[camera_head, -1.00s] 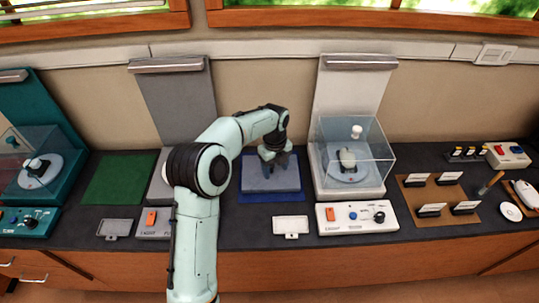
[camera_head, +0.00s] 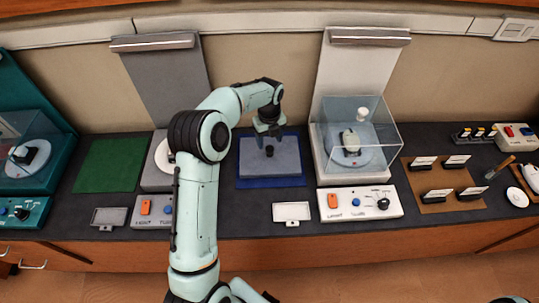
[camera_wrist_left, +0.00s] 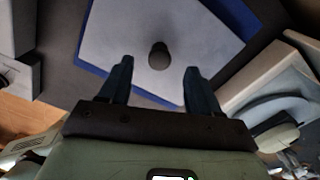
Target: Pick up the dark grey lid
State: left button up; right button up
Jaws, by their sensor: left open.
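The dark grey lid (camera_head: 286,163) is a flat rectangular slab with a short dark knob (camera_head: 270,151) in its middle. It lies on a blue mat (camera_head: 270,183) on the counter. My left gripper (camera_head: 268,138) hangs over the lid's far edge, behind the knob. In the left wrist view the lid (camera_wrist_left: 120,35) looks pale, and its knob (camera_wrist_left: 158,57) is ahead of and between the two spread fingers (camera_wrist_left: 158,82), with nothing held. The fingers do not touch the knob. My right gripper does not show.
A white device with a clear box (camera_head: 385,150) stands right of the mat, with a control panel (camera_head: 345,203) in front. A green mat (camera_head: 110,165) to the left is bare.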

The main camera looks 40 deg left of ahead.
aim_at(270, 148)
pick_arm(q)
notch_tip(270, 148, down, 5)
jog(key=shift+d+f, duration=0.1)
jog(key=shift+f, duration=0.05)
grip_shut()
